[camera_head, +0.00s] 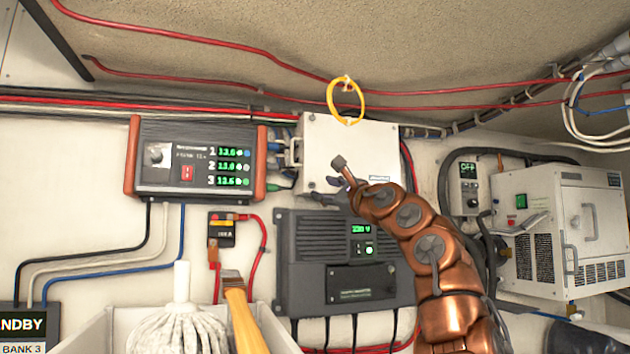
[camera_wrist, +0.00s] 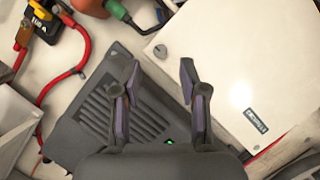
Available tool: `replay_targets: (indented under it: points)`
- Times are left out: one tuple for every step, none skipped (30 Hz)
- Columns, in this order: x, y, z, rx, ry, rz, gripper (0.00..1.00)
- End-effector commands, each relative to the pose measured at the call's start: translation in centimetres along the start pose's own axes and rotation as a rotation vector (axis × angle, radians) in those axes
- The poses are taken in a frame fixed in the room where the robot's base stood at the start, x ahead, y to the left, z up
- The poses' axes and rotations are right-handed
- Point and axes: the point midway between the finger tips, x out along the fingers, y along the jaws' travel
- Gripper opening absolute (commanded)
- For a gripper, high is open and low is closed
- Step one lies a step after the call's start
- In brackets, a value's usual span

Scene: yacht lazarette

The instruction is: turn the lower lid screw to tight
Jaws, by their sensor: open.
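The white junction box (camera_head: 349,140) hangs on the back wall, and its lid (camera_wrist: 235,70) fills the upper right of the wrist view. The lower lid screw (camera_wrist: 160,50) is a small round grey head near the lid's lower corner. Its slot is too small to read. My gripper (camera_wrist: 159,74) is open and empty, its two fingers apart, with the screw just beyond the gap between the tips. In the head view my gripper (camera_head: 330,190) is small and partly hidden by my copper arm, in front of the box's lower left part.
A dark inverter (camera_head: 335,255) is mounted directly below the box. A charger (camera_head: 195,158) with green readouts is to the left. A yellow ring (camera_head: 346,100) hangs over the box's top edge. A bin with a mop (camera_head: 180,325) and brush (camera_head: 240,310) stands in front.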

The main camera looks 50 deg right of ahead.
Motion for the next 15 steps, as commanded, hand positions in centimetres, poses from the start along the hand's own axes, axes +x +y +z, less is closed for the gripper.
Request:
replay_targets:
  points:
    - [0.9,-0.3,0.4,0.003,-0.001,0.002,0.43]
    - [1.3,-0.3,0.4,0.005,-0.001,0.002,0.43]
    - [1.8,-0.3,0.4,0.005,-0.002,0.002,0.43]
    - [2.1,-0.2,0.4,0.005,-0.002,0.002,0.43]
    - [2.5,-0.3,0.4,0.005,-0.002,0.001,0.43]
    - [2.8,-0.3,0.4,0.004,-0.003,0.000,0.43]
    - [3.1,-0.3,0.4,0.004,-0.003,-0.001,0.43]
    - [3.3,-0.2,0.4,0.004,-0.004,-0.001,0.43]
    - [3.6,-0.2,0.4,0.004,-0.004,0.000,0.43]
    - [3.8,-0.1,0.4,0.004,-0.004,0.000,0.43]
    - [4.0,-0.1,0.3,0.004,-0.004,0.000,0.43]
    - [4.2,-0.1,0.3,0.004,-0.004,0.000,0.43]
    - [4.3,-0.1,0.3,0.004,-0.004,0.000,0.43]
    - [4.3,0.0,0.3,0.003,-0.004,0.000,0.43]
    - [4.4,0.0,0.3,0.003,-0.004,0.000,0.43]
